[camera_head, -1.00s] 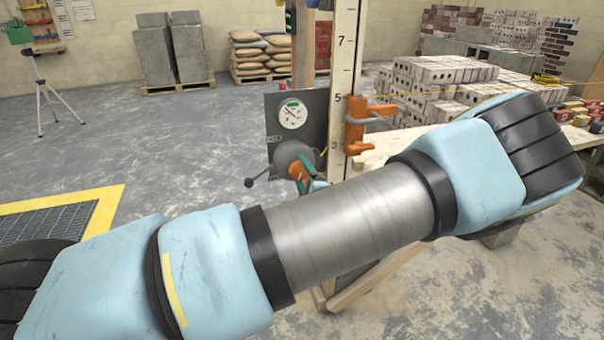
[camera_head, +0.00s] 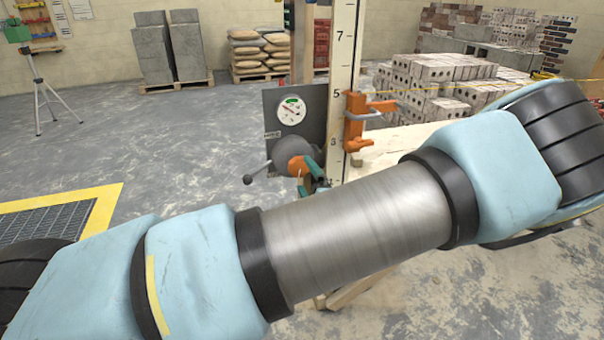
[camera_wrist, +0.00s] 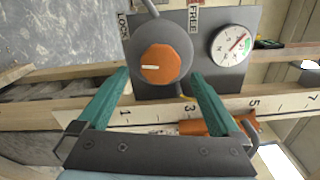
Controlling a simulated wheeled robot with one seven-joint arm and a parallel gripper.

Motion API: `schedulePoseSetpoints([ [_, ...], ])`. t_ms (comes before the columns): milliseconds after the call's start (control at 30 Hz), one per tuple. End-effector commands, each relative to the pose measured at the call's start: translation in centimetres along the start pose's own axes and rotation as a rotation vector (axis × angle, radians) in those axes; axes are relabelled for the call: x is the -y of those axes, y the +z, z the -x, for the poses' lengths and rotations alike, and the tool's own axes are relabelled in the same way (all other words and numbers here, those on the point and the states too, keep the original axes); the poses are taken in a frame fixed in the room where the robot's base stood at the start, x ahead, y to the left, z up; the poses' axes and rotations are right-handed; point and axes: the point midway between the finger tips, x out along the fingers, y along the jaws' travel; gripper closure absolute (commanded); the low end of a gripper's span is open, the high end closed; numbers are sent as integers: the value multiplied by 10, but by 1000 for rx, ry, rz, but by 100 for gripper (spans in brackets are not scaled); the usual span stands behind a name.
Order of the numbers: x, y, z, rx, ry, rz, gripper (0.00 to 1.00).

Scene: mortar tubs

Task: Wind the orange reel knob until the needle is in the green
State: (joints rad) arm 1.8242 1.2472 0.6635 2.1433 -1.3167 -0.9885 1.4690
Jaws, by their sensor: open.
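The orange reel knob (camera_wrist: 160,64) sits on a round grey reel (camera_head: 290,155) fixed to a dark panel. Its white mark lies level across the wrist view. In the head view the knob (camera_head: 297,166) shows just left of my green fingers. My gripper (camera_wrist: 160,75) is open, with a fingertip on either side of the knob and small gaps visible. The dial gauge (camera_wrist: 232,45) shows a red needle and a green band; the needle seems to point beside the band, though it is small. The gauge also shows in the head view (camera_head: 291,110).
A crank lever with a black ball (camera_head: 248,180) sticks out left of the reel. LOCK and FREE labels flank the reel in the wrist view. A numbered post (camera_head: 342,60) carries an orange clamp (camera_head: 356,122). Bricks (camera_head: 440,80) stand behind; floor at left is open.

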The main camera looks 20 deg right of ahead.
Motion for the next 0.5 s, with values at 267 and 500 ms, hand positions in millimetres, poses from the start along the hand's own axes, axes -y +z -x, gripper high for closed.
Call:
schedulePoseSetpoints([
  [267,-1,-1,51,-2,1,0,0],
  [500,0,0,67,0,0,0,0],
])
